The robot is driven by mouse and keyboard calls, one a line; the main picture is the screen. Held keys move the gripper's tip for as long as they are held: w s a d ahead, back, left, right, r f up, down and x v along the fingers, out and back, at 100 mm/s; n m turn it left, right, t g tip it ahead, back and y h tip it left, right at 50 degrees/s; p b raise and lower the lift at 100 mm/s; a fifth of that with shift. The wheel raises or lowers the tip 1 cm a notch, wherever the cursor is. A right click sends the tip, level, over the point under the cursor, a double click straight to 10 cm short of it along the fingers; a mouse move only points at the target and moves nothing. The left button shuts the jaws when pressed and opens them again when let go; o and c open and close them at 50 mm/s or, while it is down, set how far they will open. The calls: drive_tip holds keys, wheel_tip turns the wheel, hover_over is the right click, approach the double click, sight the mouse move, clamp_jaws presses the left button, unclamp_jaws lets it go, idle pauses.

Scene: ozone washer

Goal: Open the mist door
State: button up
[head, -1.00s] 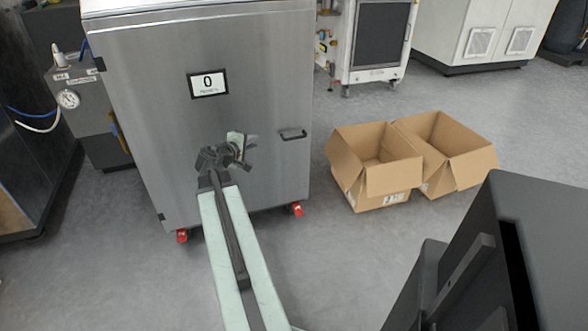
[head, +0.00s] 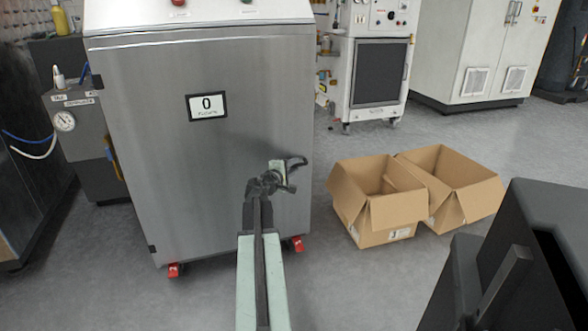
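The mist door (head: 190,160) is the brushed-steel front of the tall cabinet at centre left, and it looks closed. The door's handle is at that same spot and is largely hidden or merged with the dark gripper parts. I cannot tell whether the fingers touch it or are around it.
Two open cardboard boxes (head: 388,217) stand on the floor right of the cabinet. A white machine (head: 370,75) and a pale cabinet (head: 480,50) stand behind. A grey unit with a gauge (head: 82,135) is at the left. Floor between the cabinet and boxes is clear.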

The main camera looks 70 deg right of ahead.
drive_tip(key=shift+d, duration=0.4)
clamp_jaws()
idle(1.1)
